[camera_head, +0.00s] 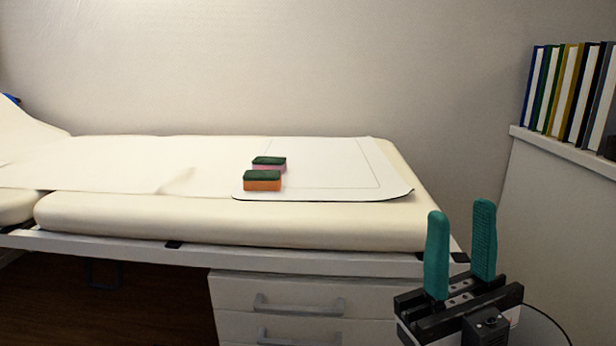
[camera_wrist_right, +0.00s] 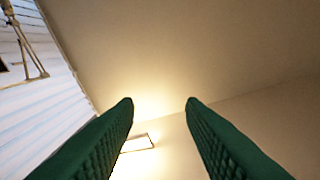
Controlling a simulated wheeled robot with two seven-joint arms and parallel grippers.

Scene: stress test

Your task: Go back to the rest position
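My right gripper (camera_head: 460,245) stands at the lower right in the head view, its two green fingers pointing up. The fingers are apart with nothing between them. The right wrist view shows the same open fingers (camera_wrist_right: 160,105) against the ceiling and a bright light. The gripper is in front of the right end of the padded bed and touches nothing that I can see. My left gripper is not in view.
Two sponges with green tops, one orange (camera_head: 262,185) and one pink (camera_head: 277,168), sit on a white mat (camera_head: 330,185) on the bed (camera_head: 230,220). Drawers (camera_head: 300,295) are below. Several books (camera_head: 565,95) stand on a ledge (camera_head: 565,150) at the right.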

